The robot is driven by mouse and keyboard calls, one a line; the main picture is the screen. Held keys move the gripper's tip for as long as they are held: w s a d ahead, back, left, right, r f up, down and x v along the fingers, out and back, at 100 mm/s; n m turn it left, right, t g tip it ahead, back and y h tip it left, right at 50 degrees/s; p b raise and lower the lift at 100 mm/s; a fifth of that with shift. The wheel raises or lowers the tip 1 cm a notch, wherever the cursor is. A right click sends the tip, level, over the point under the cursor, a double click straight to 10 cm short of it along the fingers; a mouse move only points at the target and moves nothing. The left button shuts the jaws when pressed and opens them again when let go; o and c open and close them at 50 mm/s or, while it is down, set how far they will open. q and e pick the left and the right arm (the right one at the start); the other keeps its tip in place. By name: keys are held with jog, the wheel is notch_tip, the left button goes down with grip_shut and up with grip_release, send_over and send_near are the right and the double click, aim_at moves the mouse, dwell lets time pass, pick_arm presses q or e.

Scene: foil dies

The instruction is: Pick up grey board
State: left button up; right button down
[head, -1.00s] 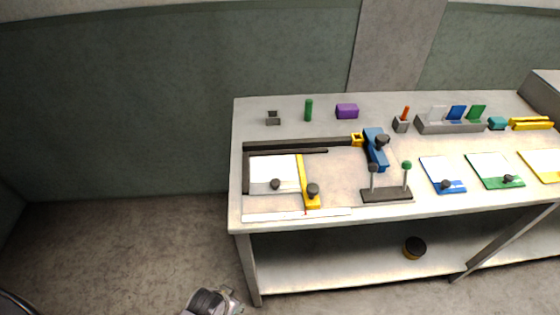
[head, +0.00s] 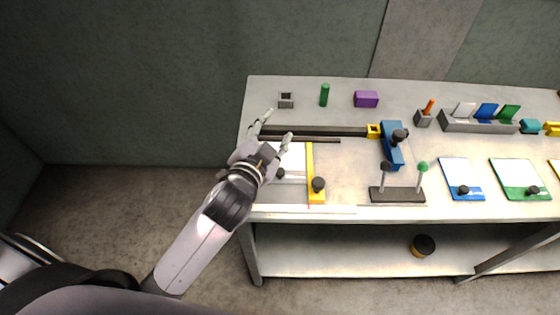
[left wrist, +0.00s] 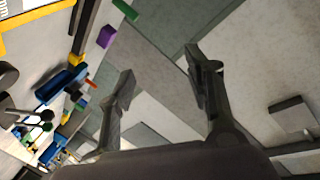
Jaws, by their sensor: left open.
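The grey board, with a white sheet and a black knob, lies at the left end of the table in the head view. Its white part (head: 297,158) shows beside my left gripper, and the rest is partly hidden by that gripper and arm. My left gripper (head: 277,128) is open and empty, with its fingers spread above the table's left end. In the left wrist view its two fingers (left wrist: 160,62) stand apart with nothing between them. I cannot make out the grey board in that view. My right gripper is not in view.
A yellow bar (head: 310,160) with a black knob stands just right of the board. A dark rail (head: 320,131) runs behind it to a blue clamp-like block (head: 392,150). A black stand (head: 397,195) with two posts, a blue board (head: 460,175) and a green board (head: 520,175) lie further right.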

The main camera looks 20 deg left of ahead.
pick_arm(q)
jog(key=w+d+r+m+t+h, duration=0.2)
jog(key=d+r+m+t+h, duration=0.1)
jog(key=d+r+m+h, duration=1.15)
jog(key=s+d+r+m+g+h, duration=0.3)
jog(key=s+d+m+g+h, duration=0.5)
jog(key=m+g, duration=0.8)
jog(key=m+g+y+p, duration=0.35)
jog(key=m+y, duration=0.95)
jog(key=y, duration=1)
send_over(280, 171)
jog(key=shift+n+t, duration=0.25)
notch_tip(280, 171, down, 28)
jog(key=shift+w+p, duration=0.15)
jog(key=shift+p, duration=0.25)
jog(key=shift+f+p, duration=0.5)
jog(key=f, duration=0.1)
jog(key=f+p, duration=0.1)
jog(key=f, duration=0.1)
jog(key=shift+s+f+p, duration=0.25)
jog(key=shift+f+p, duration=0.05)
jog(key=shift+p, duration=0.1)
jog(key=shift+f, duration=0.45)
